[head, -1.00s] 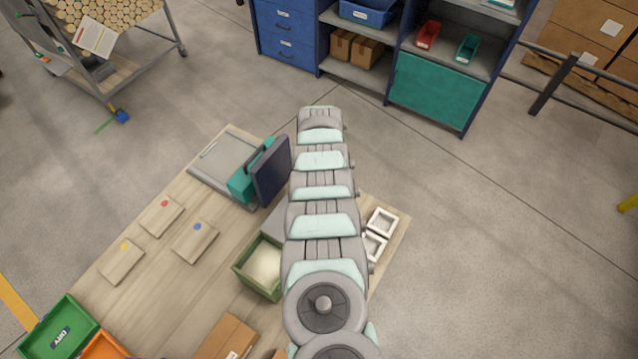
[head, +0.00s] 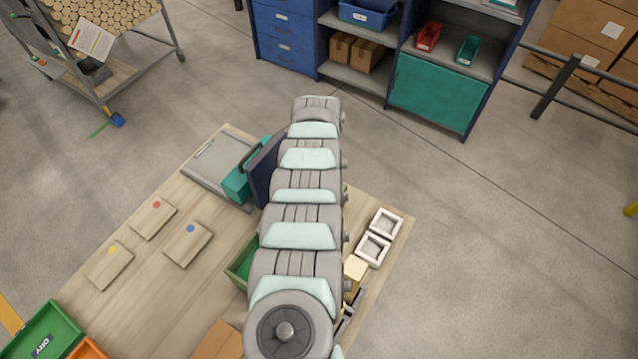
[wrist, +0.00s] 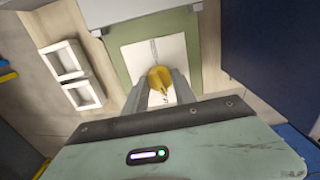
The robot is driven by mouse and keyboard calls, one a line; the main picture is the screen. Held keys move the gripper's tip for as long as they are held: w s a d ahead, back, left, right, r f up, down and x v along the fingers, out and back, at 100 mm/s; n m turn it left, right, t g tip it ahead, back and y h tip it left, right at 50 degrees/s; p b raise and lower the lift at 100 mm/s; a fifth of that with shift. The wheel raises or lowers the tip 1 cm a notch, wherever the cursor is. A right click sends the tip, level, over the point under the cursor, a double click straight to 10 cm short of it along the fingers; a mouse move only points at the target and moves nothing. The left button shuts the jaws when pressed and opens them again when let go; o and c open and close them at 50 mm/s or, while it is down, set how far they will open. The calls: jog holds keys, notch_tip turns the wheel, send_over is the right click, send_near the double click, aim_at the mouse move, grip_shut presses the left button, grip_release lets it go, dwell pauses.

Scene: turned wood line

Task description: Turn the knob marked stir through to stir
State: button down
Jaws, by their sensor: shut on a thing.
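In the wrist view a yellow knob (wrist: 158,74) stands on a pale square plate (wrist: 139,57) with a dark line on it above the knob. A green surround (wrist: 119,70) frames the plate. My gripper (wrist: 160,89) is shut on the knob, with a grey finger on each side of it. I cannot read any marking, so I cannot tell the knob's setting. In the head view my arm hides the gripper and the knob; only a strip of a green box (head: 238,262) shows at the arm's left.
Two white square frames (head: 379,237) lie right of my arm; they also show in the wrist view (wrist: 70,76). A dark upright panel (head: 262,168) stands close to the arm's left. Wooden blocks with coloured dots (head: 154,218) lie further left on the table.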

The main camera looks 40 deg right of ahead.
jog(key=shift+m+b, duration=0.6)
jog(key=shift+m, duration=0.9)
jog(key=c, duration=1)
grip_release()
notch_tip(320, 180, up, 11)
jog(key=shift+f, duration=0.1)
